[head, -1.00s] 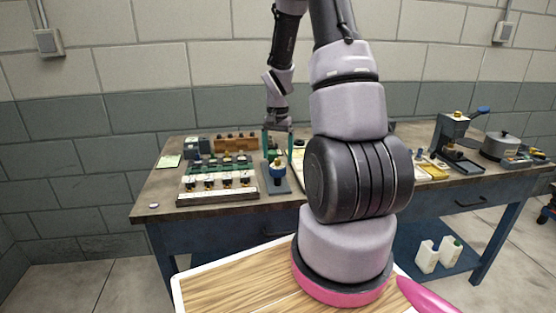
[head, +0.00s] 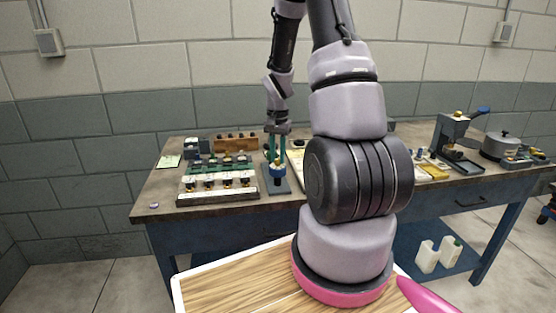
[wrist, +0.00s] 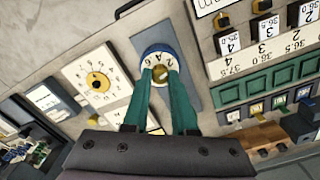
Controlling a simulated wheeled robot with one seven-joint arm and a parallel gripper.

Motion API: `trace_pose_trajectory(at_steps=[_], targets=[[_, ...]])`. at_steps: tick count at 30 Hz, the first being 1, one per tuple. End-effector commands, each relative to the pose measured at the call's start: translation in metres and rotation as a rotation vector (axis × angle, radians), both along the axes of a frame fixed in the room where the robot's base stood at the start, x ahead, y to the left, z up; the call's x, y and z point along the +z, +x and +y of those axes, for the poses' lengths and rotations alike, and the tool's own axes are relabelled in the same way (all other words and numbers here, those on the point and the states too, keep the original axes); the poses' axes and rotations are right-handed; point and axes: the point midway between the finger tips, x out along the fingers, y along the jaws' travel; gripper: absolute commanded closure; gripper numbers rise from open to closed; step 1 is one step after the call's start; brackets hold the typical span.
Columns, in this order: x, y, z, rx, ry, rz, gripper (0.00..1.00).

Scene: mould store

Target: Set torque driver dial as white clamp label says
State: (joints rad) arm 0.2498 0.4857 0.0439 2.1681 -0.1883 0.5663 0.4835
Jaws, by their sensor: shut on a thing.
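The torque driver (head: 278,171) stands upright on a blue-grey base plate at the front of the bench. In the wrist view its dial is a blue ring with a white numbered scale (wrist: 148,55) around a brass knob. My gripper (wrist: 160,74) is shut on the brass middle, its two green fingers pointing in from either side and covering part of the scale. My gripper (head: 275,158) comes down from above in the head view. White labels (wrist: 268,30) with numbers such as 36.0 and 36.5 show at the upper right; I cannot tell which is the white clamp's.
A white plate with a round scale and brass knob (wrist: 97,82) lies left of the driver. A rack with white-labelled parts (head: 217,183) stands close beside the driver in the head view. A press (head: 452,135) and a pot (head: 502,146) stand far right.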

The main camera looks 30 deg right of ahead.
Motion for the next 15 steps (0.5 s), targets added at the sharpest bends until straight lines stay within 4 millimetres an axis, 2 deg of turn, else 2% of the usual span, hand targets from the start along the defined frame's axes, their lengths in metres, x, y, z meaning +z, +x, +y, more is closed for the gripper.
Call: trace_pose_trajectory(at_steps=[9, 15], targets=[[0.0001, 0.0001, -0.0001, 0.324, 0.0, 0.0, 1.0], [0.0001, 0.0001, 0.0001, 0.349, 0.0, 0.0, 1.0]])
